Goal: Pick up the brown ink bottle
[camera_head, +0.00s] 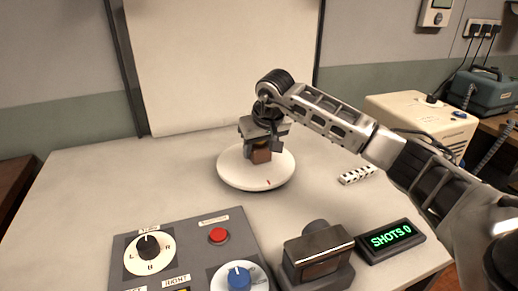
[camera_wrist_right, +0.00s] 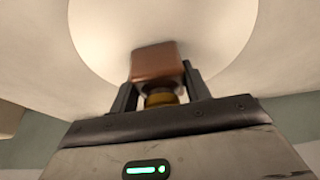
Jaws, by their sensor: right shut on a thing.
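The brown ink bottle (camera_head: 261,156) is a small brown block-shaped bottle over the round white turntable (camera_head: 232,178). My right gripper (camera_head: 263,147) comes down on it from above and is shut on it. In the right wrist view the bottle's brown body (camera_wrist_right: 158,64) and its yellowish cap (camera_wrist_right: 161,97) show between the two dark fingers of the right gripper (camera_wrist_right: 164,88). I cannot tell whether the bottle touches the turntable. My left gripper is not in view.
A control panel (camera_head: 190,241) with knobs and a red button lies at the front left. A camera-like device (camera_head: 318,252) and a "SHOTS 0" display (camera_head: 391,240) stand at the front right. A black-and-white striped strip (camera_head: 357,175) lies right of the turntable. A white backdrop (camera_head: 220,60) rises behind.

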